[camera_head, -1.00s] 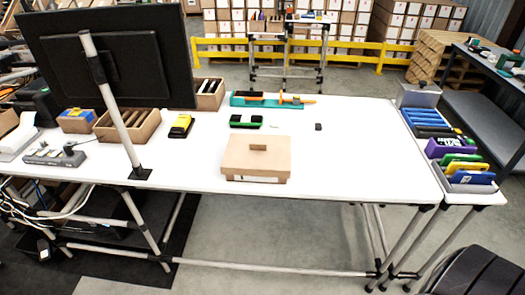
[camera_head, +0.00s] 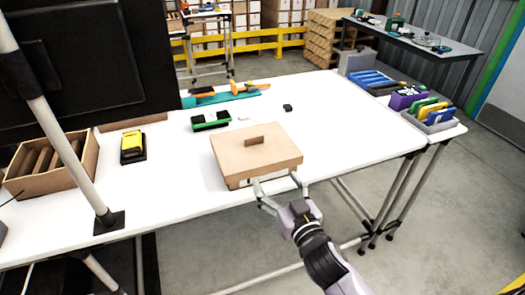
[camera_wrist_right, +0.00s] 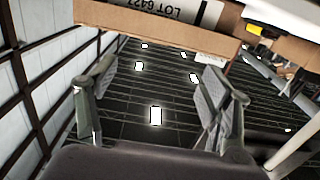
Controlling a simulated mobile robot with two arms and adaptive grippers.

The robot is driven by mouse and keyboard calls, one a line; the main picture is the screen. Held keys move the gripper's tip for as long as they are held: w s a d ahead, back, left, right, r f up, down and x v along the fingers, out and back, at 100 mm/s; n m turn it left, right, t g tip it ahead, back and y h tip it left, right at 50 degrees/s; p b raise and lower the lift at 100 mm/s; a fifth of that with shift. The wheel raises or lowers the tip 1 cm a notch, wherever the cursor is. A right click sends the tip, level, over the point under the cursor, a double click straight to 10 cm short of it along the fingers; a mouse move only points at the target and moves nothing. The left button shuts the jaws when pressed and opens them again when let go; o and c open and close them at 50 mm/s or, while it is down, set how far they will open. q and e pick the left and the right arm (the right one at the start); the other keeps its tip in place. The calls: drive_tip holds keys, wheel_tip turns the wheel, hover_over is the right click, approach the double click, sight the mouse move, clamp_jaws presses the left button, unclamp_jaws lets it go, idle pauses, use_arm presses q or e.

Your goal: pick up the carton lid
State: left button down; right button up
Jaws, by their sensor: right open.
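The carton (camera_head: 238,179) stands closed on the white table near its front edge. Its flat brown lid (camera_head: 240,156) lies on top, with a small raised block handle (camera_head: 253,141) in the middle. My right gripper (camera_head: 279,188) is at the carton's front side, below the lid's level in the picture, open and empty. In the right wrist view its two fingers (camera_wrist_right: 155,95) are spread apart with nothing between them. A brown carton edge (camera_wrist_right: 165,32) and a label reading "LOT" show at the top of that view. My left gripper is not in view.
A divided box (camera_head: 88,160) and a monitor pole stand at left. The white table (camera_head: 345,135) is clear to the right.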

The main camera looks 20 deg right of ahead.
drive_tip(key=r, duration=0.2)
drive_tip(key=p, duration=0.2)
approach(254, 138)
drive_tip(key=shift+w+f, duration=0.15)
drive_tip(key=shift+w, duration=1.85)
drive_tip(key=w, duration=0.5)
drive_tip(key=shift+a, duration=0.1)
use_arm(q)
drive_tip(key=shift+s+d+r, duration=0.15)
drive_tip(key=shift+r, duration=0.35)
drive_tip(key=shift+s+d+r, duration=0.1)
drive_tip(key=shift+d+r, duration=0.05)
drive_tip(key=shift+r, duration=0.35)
use_arm(e)
drive_tip(key=shift+s, duration=0.1)
drive_tip(key=shift+c, duration=0.5)
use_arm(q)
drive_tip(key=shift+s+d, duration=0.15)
use_arm(e)
drive_tip(key=c, duration=1.2)
